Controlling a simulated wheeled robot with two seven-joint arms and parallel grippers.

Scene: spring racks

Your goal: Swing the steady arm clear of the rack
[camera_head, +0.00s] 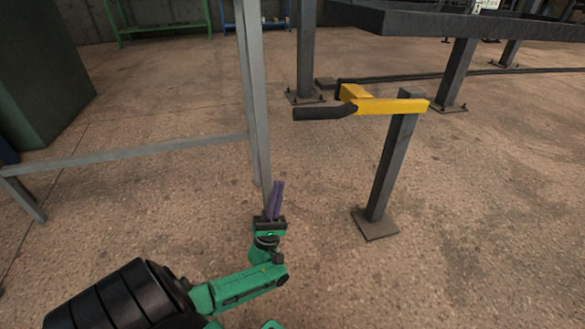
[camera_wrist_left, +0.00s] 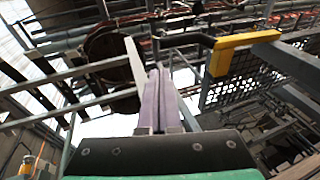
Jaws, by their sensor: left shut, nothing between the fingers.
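The steady arm is a yellow bar (camera_head: 392,106) on top of a short dark grey floor post (camera_head: 390,165). Its black handle (camera_head: 322,113) points left, towards the light grey frame (camera_head: 252,90), probably the rack, with a visible gap. In the left wrist view the yellow bar (camera_wrist_left: 243,40) and black handle (camera_wrist_left: 187,38) show at upper right. My left gripper (camera_head: 278,184) has its purple fingers pointing up and shut with nothing between them. It is lower and left of the handle, apart from it, and overlaps the frame's upright in the picture. The fingers also show in the left wrist view (camera_wrist_left: 159,72).
A low grey crossbar (camera_head: 130,152) runs left from the upright. A dark grey table (camera_head: 430,24) on legs stands at the back right, and a dark green cabinet (camera_head: 40,75) at far left. A black cable crosses the floor behind.

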